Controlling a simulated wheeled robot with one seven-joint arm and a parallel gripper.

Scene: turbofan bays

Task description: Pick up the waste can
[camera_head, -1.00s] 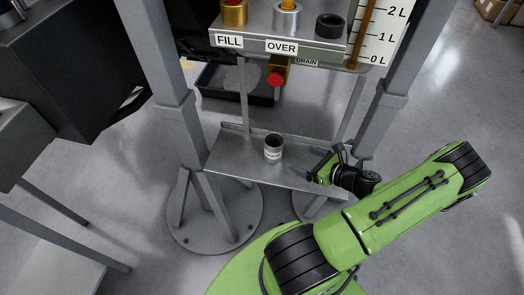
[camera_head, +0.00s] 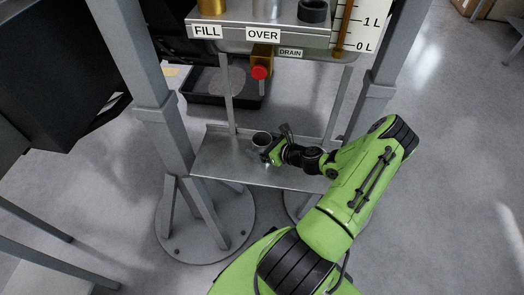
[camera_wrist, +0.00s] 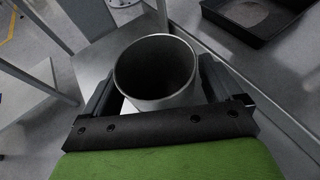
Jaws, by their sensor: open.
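The waste can (camera_head: 261,139) is a small grey open-topped cylinder standing upright on the low metal shelf (camera_head: 215,165). In the wrist view the can (camera_wrist: 156,72) looks empty and dark inside. My gripper (camera_head: 268,152) reaches in from the right at the can. In the wrist view its two dark fingers (camera_wrist: 155,85) stand on either side of the can, open. A gap shows on the left side; on the right I cannot tell whether finger and can touch. The can's label is hidden behind the gripper in the head view.
Grey posts (camera_head: 150,100) frame the shelf on both sides. Above hangs a bench with FILL, OVER and DRAIN labels and a red-knobbed brass valve (camera_head: 260,72). A black drip tray (camera_head: 205,95) lies on the floor behind. The shelf left of the can is clear.

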